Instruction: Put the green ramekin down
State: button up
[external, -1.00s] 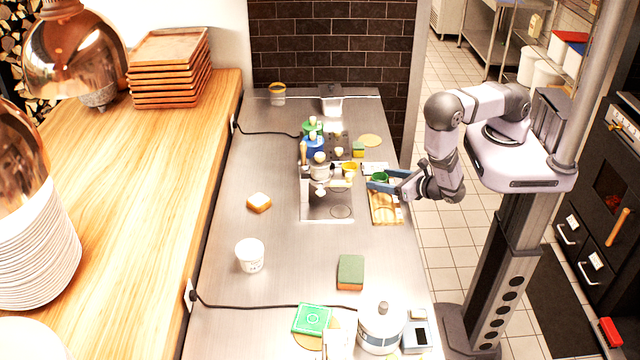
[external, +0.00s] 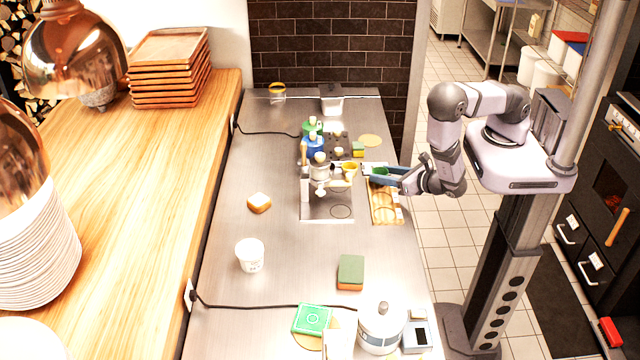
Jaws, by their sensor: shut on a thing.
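The green ramekin (external: 379,171) is a small round cup near the right edge of the steel counter. My gripper (external: 381,175) reaches in from the right and is shut on the ramekin. The ramekin is at the far end of a wooden board (external: 385,212) with light round hollows. I cannot tell whether the ramekin touches the board or is held just above it. The blue-grey fingers hide part of its side.
A hob-like station with green and blue-topped items (external: 313,143) and a yellow cup (external: 349,168) stands close left of the ramekin.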

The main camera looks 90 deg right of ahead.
notch_tip(320, 180, up, 6)
jog(key=shift+r+p, duration=0.25)
jog(key=shift+p, duration=0.45)
jog(key=shift+r+p, duration=0.75)
jog(key=shift+p, duration=0.05)
